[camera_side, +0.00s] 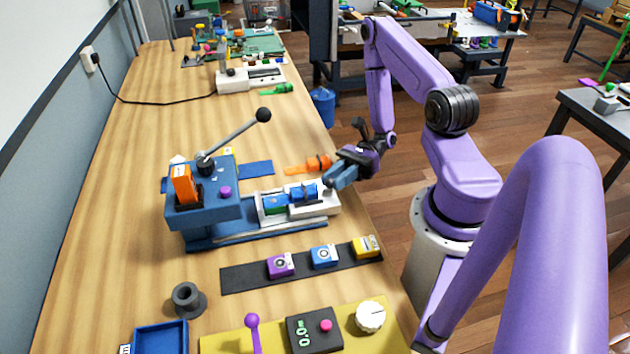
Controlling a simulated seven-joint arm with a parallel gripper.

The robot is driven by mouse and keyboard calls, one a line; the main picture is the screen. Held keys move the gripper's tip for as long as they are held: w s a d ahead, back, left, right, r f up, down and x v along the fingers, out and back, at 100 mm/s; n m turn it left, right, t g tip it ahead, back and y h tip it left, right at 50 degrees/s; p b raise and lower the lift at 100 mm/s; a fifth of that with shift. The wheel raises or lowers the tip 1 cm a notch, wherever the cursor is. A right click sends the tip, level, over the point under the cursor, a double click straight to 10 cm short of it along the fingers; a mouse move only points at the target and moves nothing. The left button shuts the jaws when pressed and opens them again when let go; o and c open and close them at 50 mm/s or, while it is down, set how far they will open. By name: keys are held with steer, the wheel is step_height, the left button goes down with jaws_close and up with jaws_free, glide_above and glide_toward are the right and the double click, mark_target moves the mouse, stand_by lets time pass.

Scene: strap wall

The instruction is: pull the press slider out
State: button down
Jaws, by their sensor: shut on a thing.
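The blue press (204,212) stands on the wooden bench, with a long black-knobbed lever rising up and to the right. Its press slider (325,204) is a white tray that sticks out from the press's right side and holds a blue and green part (280,204). My gripper (331,180) comes in from the right and is at the slider's right end, shut on it. The fingers hide the exact spot of the grasp.
An orange-handled tool (312,164) lies just behind my gripper. A dark strip (240,279) with several small coloured blocks lies in front of the press. A yellow panel with a white knob (370,316) is nearer. The bench's right edge runs below my gripper.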

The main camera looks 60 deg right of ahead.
steer(key=shift+s+d, duration=0.4)
steer(key=shift+d, duration=0.1)
steer(key=c, duration=0.9)
jaws_free()
steer(key=s+d, duration=0.1)
steer(key=d, duration=0.4)
steer(key=s+d, duration=0.1)
steer(key=d, duration=0.5)
steer(key=s+d, duration=0.1)
steer(key=d, duration=0.5)
steer(key=shift+s, duration=0.25)
